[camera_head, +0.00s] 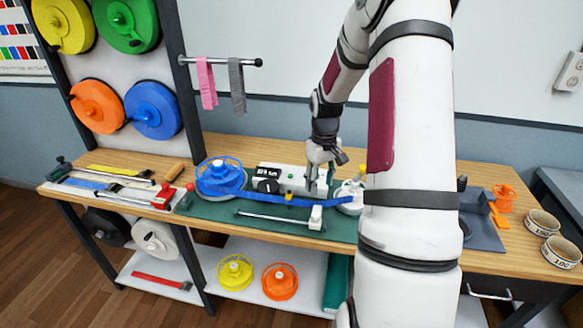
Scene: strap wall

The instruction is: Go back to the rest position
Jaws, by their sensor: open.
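My gripper (319,188) is open. It hangs fingers down over the bench (228,148), close to the white machine (291,180) with a black display and knob. A blue strap (263,197) runs from a blue reel (220,177) on the left across the front of the machine to a white spool (351,194) on the right. My gripper looks to be just behind or above the strap; I cannot tell whether it touches anything. My own white arm fills the right middle of the view and hides part of the bench.
A rail (222,61) with a pink strap (206,83) and a grey strap (236,86) sticks out at upper left. Coloured reels hang on the wall panel. A measuring bar (281,220) lies in front. Two round tape rolls (543,223) sit at the right edge.

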